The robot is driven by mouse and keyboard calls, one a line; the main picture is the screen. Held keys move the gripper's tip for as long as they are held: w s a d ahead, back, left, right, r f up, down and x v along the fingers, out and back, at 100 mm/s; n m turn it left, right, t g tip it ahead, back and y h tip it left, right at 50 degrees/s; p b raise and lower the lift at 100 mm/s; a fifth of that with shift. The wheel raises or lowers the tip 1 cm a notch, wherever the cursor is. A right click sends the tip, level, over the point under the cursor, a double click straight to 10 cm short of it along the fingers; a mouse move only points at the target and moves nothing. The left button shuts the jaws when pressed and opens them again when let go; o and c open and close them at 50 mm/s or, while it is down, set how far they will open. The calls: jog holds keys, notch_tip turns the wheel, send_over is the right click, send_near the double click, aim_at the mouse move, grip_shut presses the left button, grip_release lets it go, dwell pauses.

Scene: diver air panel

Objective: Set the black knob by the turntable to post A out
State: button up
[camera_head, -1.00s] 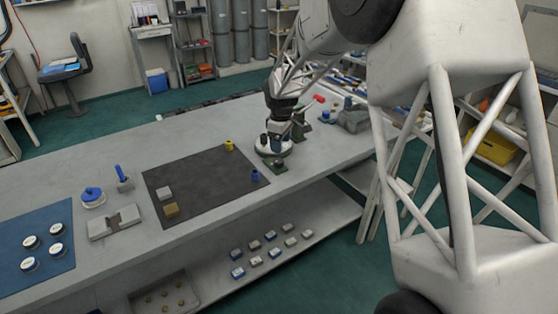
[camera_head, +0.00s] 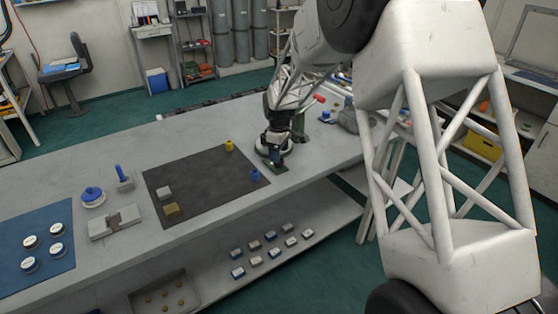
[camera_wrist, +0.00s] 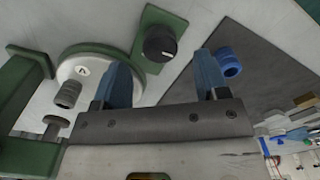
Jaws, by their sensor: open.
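The black knob (camera_wrist: 160,43) sits on a small green plate (camera_wrist: 152,68) in the wrist view. A pale mark shows on its cap. Beside it is the round white turntable (camera_wrist: 75,72) with a label "A" and a grey threaded post (camera_wrist: 67,93). My gripper (camera_wrist: 162,64) is open, its blue fingers on either side of the knob in the picture, with nothing between them. Whether they reach down to its height I cannot tell. In the head view my gripper (camera_head: 277,157) is over the green plate, hiding the knob and part of the turntable (camera_head: 262,149).
A blue threaded piece (camera_wrist: 228,62) stands near my right finger on the dark mat (camera_head: 205,190). A yellow piece (camera_head: 229,145) stands at the mat's far edge. Green brackets (camera_wrist: 25,105) stand left of the turntable.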

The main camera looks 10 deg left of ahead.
jog(key=shift+f, duration=2.05)
jog(key=c, duration=0.9)
